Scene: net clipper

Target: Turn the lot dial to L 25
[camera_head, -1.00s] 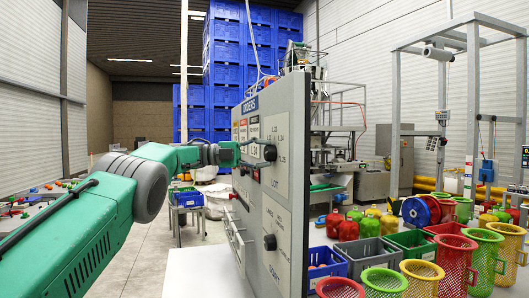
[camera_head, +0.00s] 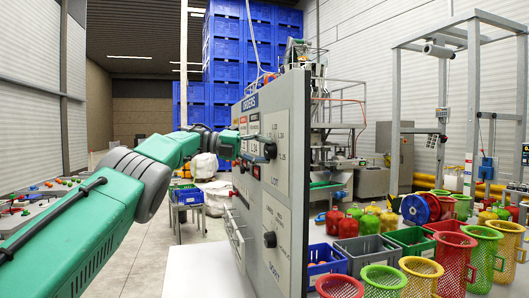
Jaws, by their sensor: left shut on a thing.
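The grey upright panel (camera_head: 293,102) stands in the middle, its labelled face seen at a steep angle. The lot dial (camera_head: 270,151) is a black knob on its upper part, above the word LOT, with L labels around it, L 25 to its right. My left gripper (camera_head: 261,150) reaches in from the left and is shut on the lot dial. The fingers are dark and small and hide part of the knob; where its pointer stands cannot be told. My right gripper is out of view.
A second black knob (camera_head: 270,239) sits lower on the panel, with a handle (camera_head: 234,229) at its left side. A white table (camera_head: 203,272) is under the panel. Crates, coloured mesh baskets (camera_head: 455,262) and red and green containers fill the right.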

